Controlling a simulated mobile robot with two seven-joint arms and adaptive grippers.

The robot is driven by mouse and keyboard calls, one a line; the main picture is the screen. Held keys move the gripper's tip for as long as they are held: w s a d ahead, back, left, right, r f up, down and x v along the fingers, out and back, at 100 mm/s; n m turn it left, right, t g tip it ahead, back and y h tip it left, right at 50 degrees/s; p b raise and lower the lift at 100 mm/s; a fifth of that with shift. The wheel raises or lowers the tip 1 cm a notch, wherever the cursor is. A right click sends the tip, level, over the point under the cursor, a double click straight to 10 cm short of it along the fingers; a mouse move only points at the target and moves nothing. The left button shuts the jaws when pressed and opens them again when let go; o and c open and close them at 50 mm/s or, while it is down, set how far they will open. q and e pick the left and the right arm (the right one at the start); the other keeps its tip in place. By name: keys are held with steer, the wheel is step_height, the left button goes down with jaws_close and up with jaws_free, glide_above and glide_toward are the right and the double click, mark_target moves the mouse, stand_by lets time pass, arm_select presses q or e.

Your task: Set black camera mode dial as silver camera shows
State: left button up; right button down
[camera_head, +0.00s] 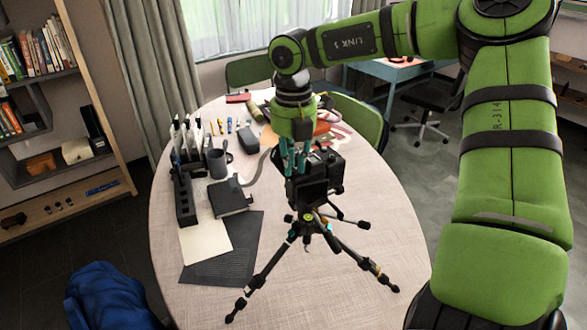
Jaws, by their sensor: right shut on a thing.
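A black camera (324,176) sits upright on a small tripod (307,224) whose legs spread over the table. My right gripper (291,172) points straight down at the top left part of this camera. It is shut on a part of the camera there. The mode dial is hidden by the fingers or too small to make out. I cannot pick out a silver camera in this view. My left gripper is not in view.
The pale oval table (385,225) is clear to the right of the tripod. To the left are a dark mug (217,163), a black notebook (228,198), a cream sheet (205,243) and a black organizer (184,195). Pens and an orange item lie behind.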

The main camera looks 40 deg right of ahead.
steer(key=c, duration=1.5)
jaws_free()
steer(key=shift+o, duration=0.2)
